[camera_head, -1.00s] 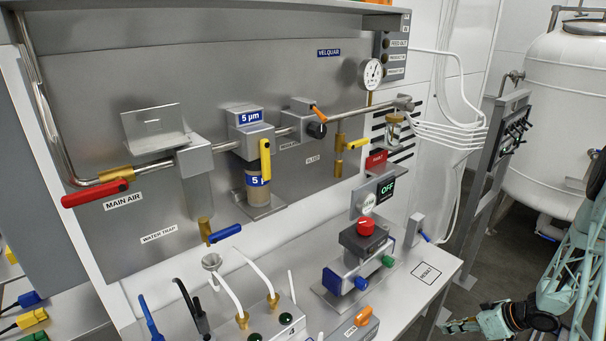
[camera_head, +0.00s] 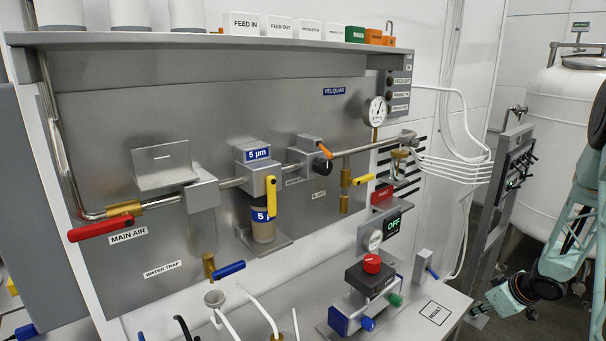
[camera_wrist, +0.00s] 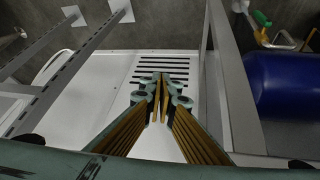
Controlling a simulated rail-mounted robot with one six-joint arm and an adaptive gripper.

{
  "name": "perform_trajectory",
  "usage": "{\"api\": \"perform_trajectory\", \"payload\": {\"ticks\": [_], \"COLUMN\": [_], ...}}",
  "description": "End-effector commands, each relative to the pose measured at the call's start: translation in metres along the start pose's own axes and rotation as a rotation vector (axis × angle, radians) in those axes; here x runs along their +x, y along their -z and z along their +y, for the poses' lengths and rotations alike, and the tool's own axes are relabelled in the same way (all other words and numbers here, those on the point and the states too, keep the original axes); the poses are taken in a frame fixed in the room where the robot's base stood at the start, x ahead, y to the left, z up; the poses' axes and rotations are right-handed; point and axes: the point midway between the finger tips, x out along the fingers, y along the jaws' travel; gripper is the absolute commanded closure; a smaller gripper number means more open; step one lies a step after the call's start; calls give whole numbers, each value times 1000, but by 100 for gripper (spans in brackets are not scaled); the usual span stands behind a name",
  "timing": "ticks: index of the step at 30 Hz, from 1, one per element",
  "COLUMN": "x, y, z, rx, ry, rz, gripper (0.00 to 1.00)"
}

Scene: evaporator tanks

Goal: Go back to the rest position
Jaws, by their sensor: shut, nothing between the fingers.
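My arm comes in at the right edge of the head view. My gripper (camera_head: 472,312) is low at the right, beside the grey bench's right end and below the grey upright post. In the wrist view my gripper (camera_wrist: 160,82) has its two fingers close together at the tips, with nothing held between them. The tips appear over a white surface with dark slots. The ends of the fingers are small and partly hidden by my wrist in the head view.
The grey bench (camera_head: 445,290) carries a box with a red knob (camera_head: 372,263). Behind it is a panel with pipes and valves. A post with dark handles (camera_head: 505,180) and a white tank (camera_head: 545,115) stand near my arm. A blue cylinder (camera_wrist: 285,82) is right in the wrist view.

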Motion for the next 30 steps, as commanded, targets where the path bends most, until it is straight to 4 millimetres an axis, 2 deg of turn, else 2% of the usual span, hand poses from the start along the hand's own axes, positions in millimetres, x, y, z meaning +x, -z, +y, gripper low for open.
{"api": "perform_trajectory", "payload": {"ticks": [3,12,20,30], "x": [-20,-70,-116,-176], "y": [20,60,92,129], "z": [6,16,18,10], "rx": [-5,-2,5,24], "ry": [-39,-128,-199,-281], "rz": [-8,-30,-47,-64], "gripper": [100,100,100,100]}}
